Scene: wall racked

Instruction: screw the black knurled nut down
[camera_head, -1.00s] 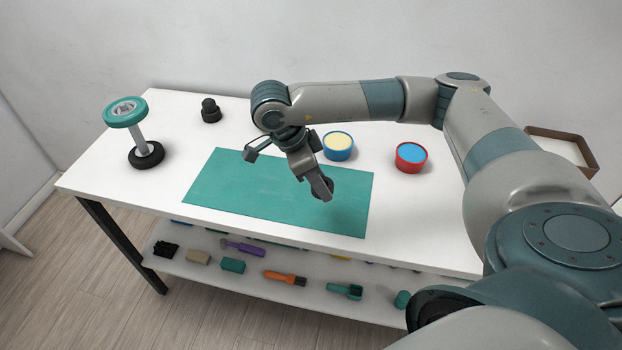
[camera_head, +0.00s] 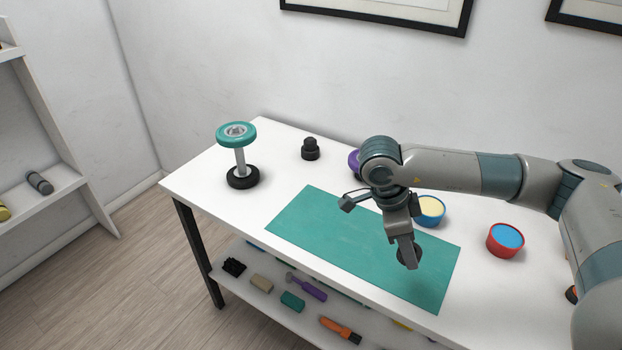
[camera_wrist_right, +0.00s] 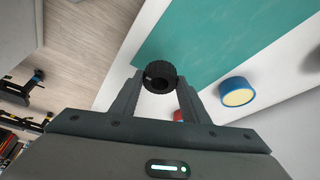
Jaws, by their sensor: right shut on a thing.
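The black knurled nut (camera_wrist_right: 160,77) is between the fingertips of my right gripper (camera_wrist_right: 158,82) in the right wrist view. In the head view, my right gripper (camera_head: 408,258) points down above the teal mat, with the dark nut partly hidden behind a finger. A stand with a grey upright shaft (camera_head: 240,163), a black round base (camera_head: 243,178) and a teal ring (camera_head: 236,133) around its top is at the table's left end, apart from the gripper. My left gripper is out of view.
The teal mat (camera_head: 330,235) covers the middle of the white table. A black stepped knob (camera_head: 310,149) stands at the back. A purple item (camera_head: 354,161), a blue tub (camera_head: 430,211) and a red tub (camera_head: 505,241) stand near my arm. Tools lie on the lower shelf (camera_head: 260,300).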

